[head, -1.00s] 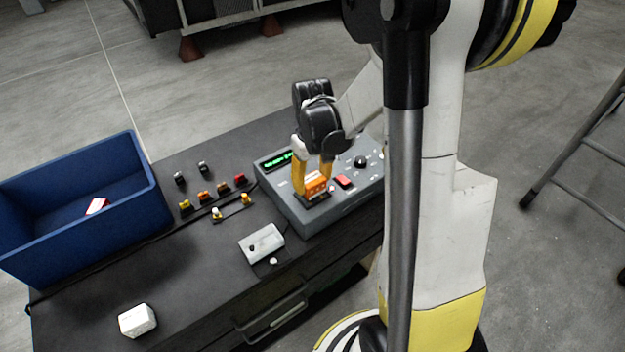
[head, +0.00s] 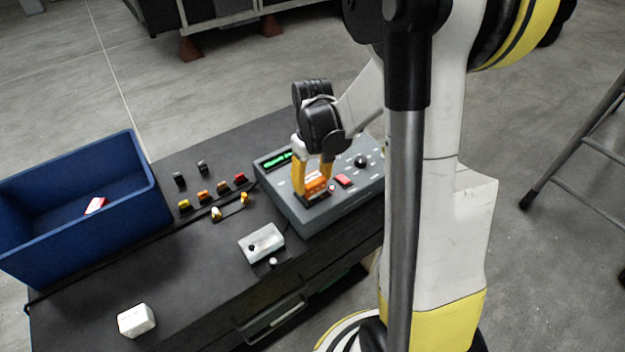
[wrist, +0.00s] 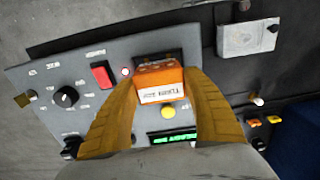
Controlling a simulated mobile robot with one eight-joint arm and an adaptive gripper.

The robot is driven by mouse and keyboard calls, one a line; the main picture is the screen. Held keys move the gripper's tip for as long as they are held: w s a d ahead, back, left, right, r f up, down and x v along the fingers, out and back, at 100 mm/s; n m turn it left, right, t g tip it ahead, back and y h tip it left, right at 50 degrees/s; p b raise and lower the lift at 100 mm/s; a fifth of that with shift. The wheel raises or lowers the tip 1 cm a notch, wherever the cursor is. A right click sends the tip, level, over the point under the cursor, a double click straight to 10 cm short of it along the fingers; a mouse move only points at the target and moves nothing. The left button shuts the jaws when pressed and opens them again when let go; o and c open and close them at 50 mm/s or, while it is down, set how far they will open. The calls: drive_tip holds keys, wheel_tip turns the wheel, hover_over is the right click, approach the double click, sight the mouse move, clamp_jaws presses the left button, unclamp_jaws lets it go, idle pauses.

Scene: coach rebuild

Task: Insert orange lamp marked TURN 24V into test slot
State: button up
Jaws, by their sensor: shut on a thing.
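The orange lamp (head: 316,181) is between the fingers of my gripper (head: 313,186), over the dark test slot (head: 315,199) on the grey tester. In the wrist view the lamp (wrist: 160,82) has a white label, seen upside down, that seems to read TURN with small print after it. My gripper's yellow fingers (wrist: 161,85) are shut on its two sides. The dark slot (wrist: 158,56) shows just beyond the lamp. The lamp sits at or in the slot; its lower end is hidden, so I cannot tell how deep it is.
The tester (head: 347,203) has a red button (head: 343,181), a black knob (head: 361,161) and a green display (head: 277,160). Several small coloured lamps (head: 204,196) stand left of it. A white-grey box (head: 262,243), a white cube (head: 136,320) and a blue bin (head: 150,190) are on the bench.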

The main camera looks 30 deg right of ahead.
drive_tip(key=shift+f+b, duration=0.4)
drive_tip(key=shift+b, duration=0.05)
idle(0.5)
drive_tip(key=shift+r, duration=0.45)
idle(1.1)
drive_tip(key=shift+f+b, duration=0.5)
drive_tip(key=shift+f, duration=0.2)
drive_tip(key=o, duration=1)
drive_tip(key=shift+c, duration=0.2)
drive_tip(key=shift+r, duration=0.15)
